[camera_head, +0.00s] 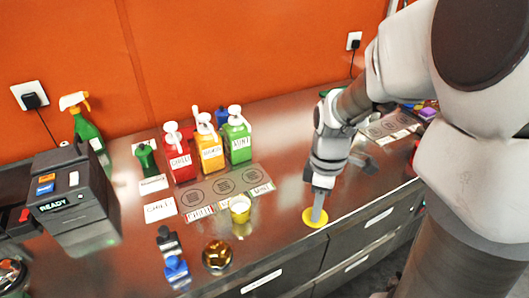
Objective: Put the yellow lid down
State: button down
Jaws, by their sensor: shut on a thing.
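The yellow lid (309,219) is a round disc near the front edge of the steel counter. My gripper (317,211) points down onto it and is shut on it. The lid looks flat and level. I cannot tell whether it touches the counter or hangs just above it. The fingertips hide part of the lid's middle.
Red (178,160), yellow (208,150) and green (237,142) pump bottles stand behind. A brass-coloured round object (217,255) and a blue-capped item (176,268) lie front left. Counter between cup and lid is clear.

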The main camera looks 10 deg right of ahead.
send_over(287, 227)
notch_tip(287, 227, down, 4)
jog(key=shift+w+d+r+b, duration=0.1)
jog(key=shift+b, duration=0.25)
jog(key=shift+f+b, duration=0.4)
jog(key=shift+f, duration=1.65)
jog(key=shift+f, duration=0.15)
jog(key=c, duration=0.8)
grip_release()
jog(key=shift+o, duration=0.2)
